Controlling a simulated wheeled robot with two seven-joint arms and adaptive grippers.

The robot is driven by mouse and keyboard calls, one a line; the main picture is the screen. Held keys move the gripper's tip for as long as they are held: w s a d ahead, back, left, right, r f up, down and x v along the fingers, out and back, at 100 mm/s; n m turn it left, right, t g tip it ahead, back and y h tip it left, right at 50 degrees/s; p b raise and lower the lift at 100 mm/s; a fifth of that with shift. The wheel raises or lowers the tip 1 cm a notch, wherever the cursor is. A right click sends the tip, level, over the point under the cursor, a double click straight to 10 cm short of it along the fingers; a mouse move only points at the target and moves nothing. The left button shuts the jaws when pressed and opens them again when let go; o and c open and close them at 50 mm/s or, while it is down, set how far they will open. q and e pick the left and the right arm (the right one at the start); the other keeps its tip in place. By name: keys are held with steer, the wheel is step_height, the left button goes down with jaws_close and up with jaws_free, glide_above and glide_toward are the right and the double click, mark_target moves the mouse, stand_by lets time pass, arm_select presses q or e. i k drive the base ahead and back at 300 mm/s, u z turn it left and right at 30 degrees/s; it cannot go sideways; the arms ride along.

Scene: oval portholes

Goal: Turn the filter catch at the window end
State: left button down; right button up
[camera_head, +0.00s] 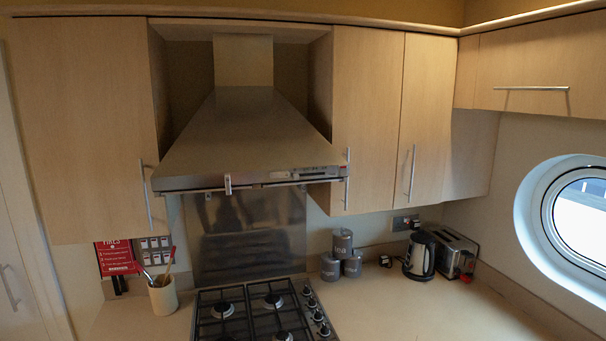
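A steel cooker hood (240,135) hangs between the wall cabinets, above the hob. A small pale upright tab (228,184) stands on its front lower edge, left of the middle. The hood's end toward the window carries a strip of small controls (305,174). A thin bar shows just under the front edge. I cannot make out a separate filter catch at that end; the filter on the underside is hidden from this height. Neither of my grippers is in view.
A gas hob (255,312) lies below the hood. Cabinet doors (370,110) flank the hood closely. A utensil pot (163,296), grey canisters (342,243), a kettle (419,256) and a toaster (453,252) stand on the counter. The oval window (582,220) is at the right.

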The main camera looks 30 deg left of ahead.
mark_target(282, 174)
steer(key=u, duration=1.45)
steer(key=k, duration=1.65)
steer(key=z, duration=0.35)
steer(key=i, duration=2.8)
steer(key=u, duration=0.95)
